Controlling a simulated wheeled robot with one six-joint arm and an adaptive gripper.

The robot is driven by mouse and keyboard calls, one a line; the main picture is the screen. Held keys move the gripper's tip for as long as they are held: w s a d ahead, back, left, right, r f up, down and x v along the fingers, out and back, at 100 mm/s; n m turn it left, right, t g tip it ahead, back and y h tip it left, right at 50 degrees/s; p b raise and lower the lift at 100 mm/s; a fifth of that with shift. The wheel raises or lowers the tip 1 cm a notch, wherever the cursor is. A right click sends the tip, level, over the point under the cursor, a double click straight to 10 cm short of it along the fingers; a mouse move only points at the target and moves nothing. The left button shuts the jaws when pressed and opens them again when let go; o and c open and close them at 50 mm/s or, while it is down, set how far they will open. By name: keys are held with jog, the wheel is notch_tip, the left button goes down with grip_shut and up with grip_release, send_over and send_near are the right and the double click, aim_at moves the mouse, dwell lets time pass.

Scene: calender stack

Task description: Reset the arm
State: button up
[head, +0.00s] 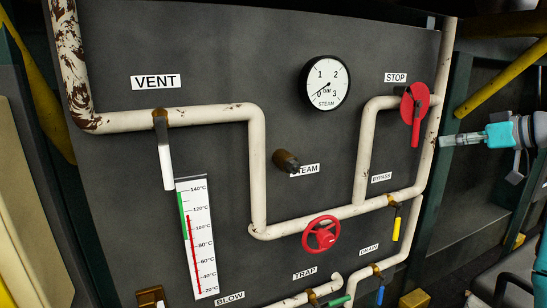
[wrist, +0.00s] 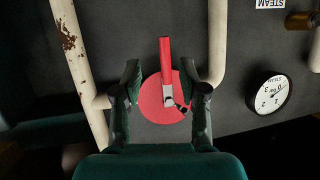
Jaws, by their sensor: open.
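My gripper (head: 448,140) is at the right of the head view, its fingers pointing left toward the panel. It is open and holds nothing. In the wrist view my gripper (wrist: 160,72) shows its two fingers spread apart, with the STOP valve's red disc and lever behind the space between them. The STOP valve's red disc (head: 421,94) sits on the pipe at the upper right of the panel, and its red lever (head: 416,132) hangs down. In the wrist view, which is turned over, the disc (wrist: 157,108) has its lever (wrist: 165,58) pointing up.
The dark panel (head: 200,60) carries cream pipes (head: 184,118), a steam gauge (head: 326,83), a white-handled VENT valve (head: 165,167), a red handwheel (head: 321,234), a yellow-handled bypass valve (head: 397,228) and a thermometer (head: 196,240). A yellow rail (head: 500,78) slants behind my arm.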

jog(key=w+a+f+m+t+h, duration=0.1)
jog(key=a+f+m, duration=0.25)
jog(key=f, duration=1.15)
jog(key=w+a+f+m+t+h, duration=0.15)
jog(key=a+f, duration=0.25)
jog(key=f, duration=1.1)
jog(key=s+a+f+m+h, duration=0.2)
jog(key=s+a+f, duration=0.4)
jog(key=f, duration=0.5)
jog(key=s+a+f+m+h, duration=0.15)
jog(key=s+a+f, duration=0.25)
jog(key=s+f, duration=0.6)
jog(key=s+a+f+h, duration=0.1)
jog(key=s+a+f, duration=0.25)
jog(key=s, duration=0.65)
jog(key=s+a+f+h, duration=0.1)
jog(key=s+a+f, duration=0.25)
jog(key=s, duration=0.75)
jog(key=s+a+r+n, duration=0.1)
jog(key=s+r, duration=0.4)
jog(key=s, duration=0.6)
jog(key=s+a+r+n, duration=0.2)
jog(key=s+r, duration=0.4)
jog(key=s, duration=0.5)
jog(key=shift+s+a+r+y, duration=0.3)
jog(key=shift+s+a+y, duration=0.05)
jog(key=shift+a+y, duration=0.05)
